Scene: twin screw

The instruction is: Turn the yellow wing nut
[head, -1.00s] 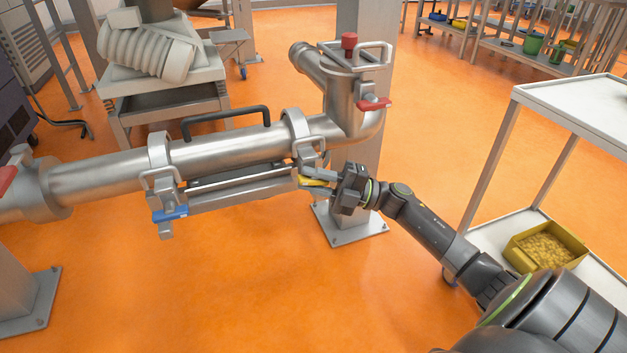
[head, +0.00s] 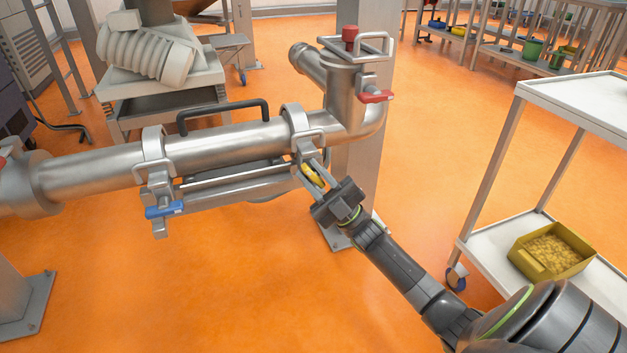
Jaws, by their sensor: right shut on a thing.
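The yellow wing nut (head: 313,176) sits on the clamp (head: 296,122) at the right end of the steel pipe section (head: 220,147). My right gripper (head: 312,177) comes in from the lower right and is shut on the wing nut. The nut shows between its two fingers, which partly cover it. A blue wing nut (head: 164,211) is on the left clamp (head: 154,150), and a red one (head: 376,96) is on the upright pipe at the right. My left gripper is not in view.
A black handle (head: 223,112) rises from the pipe. A grey post (head: 366,160) stands behind the gripper. A white cart (head: 575,107) with a yellow bin (head: 520,262) of small pieces stands at the right. The orange floor below the pipe is clear.

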